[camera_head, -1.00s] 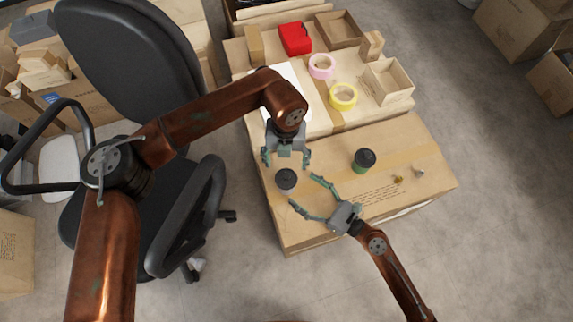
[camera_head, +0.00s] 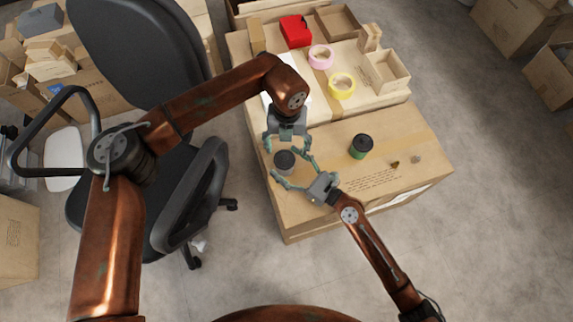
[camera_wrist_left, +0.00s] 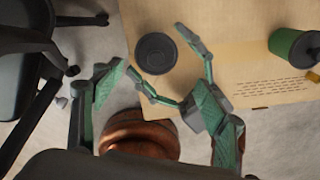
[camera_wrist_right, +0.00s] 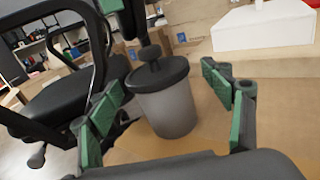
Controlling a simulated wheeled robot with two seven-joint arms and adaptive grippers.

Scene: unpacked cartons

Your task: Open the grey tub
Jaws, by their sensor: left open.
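The grey tub (camera_wrist_right: 167,112) stands upright on a carton, its dark lid (camera_wrist_right: 158,73) with a round knob on top. In the head view the tub (camera_head: 284,169) is near the carton's left end, and its lid also shows in the left wrist view (camera_wrist_left: 156,53). My left gripper (camera_head: 287,146) is open above and just behind the tub, pointing down. My right gripper (camera_head: 289,169) is open, coming in low from the front right. Its fingers (camera_wrist_right: 170,105) are on either side of the tub, with gaps visible between them and its wall.
A green tub with a black lid (camera_head: 361,147) stands to the right on the carton (camera_head: 400,150). Two small items lie farther right. Behind are yellow tape (camera_head: 342,86), pink tape (camera_head: 321,57), a red box (camera_head: 295,31) and open trays. An office chair (camera_head: 140,80) is left.

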